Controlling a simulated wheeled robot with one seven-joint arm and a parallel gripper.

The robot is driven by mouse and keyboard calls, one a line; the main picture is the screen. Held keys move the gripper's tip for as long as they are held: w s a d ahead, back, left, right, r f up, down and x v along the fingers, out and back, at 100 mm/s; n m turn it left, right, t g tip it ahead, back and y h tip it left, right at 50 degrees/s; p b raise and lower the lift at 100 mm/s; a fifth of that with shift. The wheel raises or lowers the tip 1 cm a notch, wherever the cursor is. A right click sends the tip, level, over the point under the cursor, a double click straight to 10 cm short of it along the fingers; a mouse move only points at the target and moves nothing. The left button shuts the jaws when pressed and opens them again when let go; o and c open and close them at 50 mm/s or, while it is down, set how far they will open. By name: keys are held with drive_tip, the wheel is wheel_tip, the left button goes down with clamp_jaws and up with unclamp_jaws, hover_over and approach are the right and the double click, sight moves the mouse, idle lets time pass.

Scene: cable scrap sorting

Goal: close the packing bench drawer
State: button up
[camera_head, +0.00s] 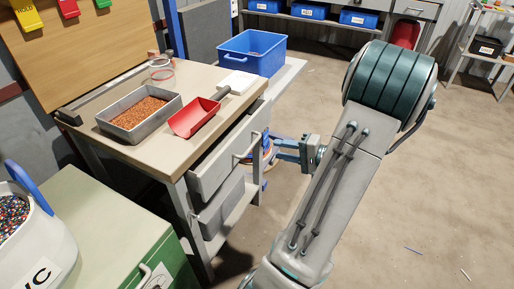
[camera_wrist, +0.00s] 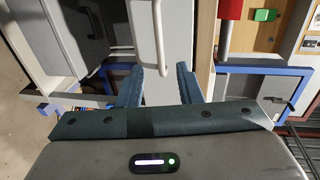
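The packing bench (camera_head: 218,77) has a tan top and stands at the left in the head view. Its pale grey drawer (camera_head: 217,168) is pulled out partway, with a gap showing behind its front. A bar handle (camera_head: 247,152) is on the drawer front; the handle (camera_wrist: 158,35) also shows in the wrist view, ahead of my fingers. My gripper (camera_head: 276,149) is just right of the drawer front. In the wrist view my gripper (camera_wrist: 158,78) has its two fingers apart with nothing held between them. Whether a finger touches the drawer front I cannot tell.
On the bench top are a metal tray (camera_head: 121,126) of copper granules, a red scoop (camera_head: 194,118) and a white pad (camera_head: 238,82). A grey bin (camera_head: 222,207) sits below the drawer. A green cabinet (camera_head: 90,222) stands front left. The floor to the right is mostly clear.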

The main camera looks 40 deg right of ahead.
drive_tip(key=b+x, duration=0.1)
drive_tip(key=x, duration=0.7)
drive_tip(key=shift+w+b, duration=0.3)
drive_tip(key=shift+w, duration=0.05)
drive_tip(key=shift+a+f, duration=0.1)
drive_tip(key=shift+a, duration=0.05)
clamp_jaws()
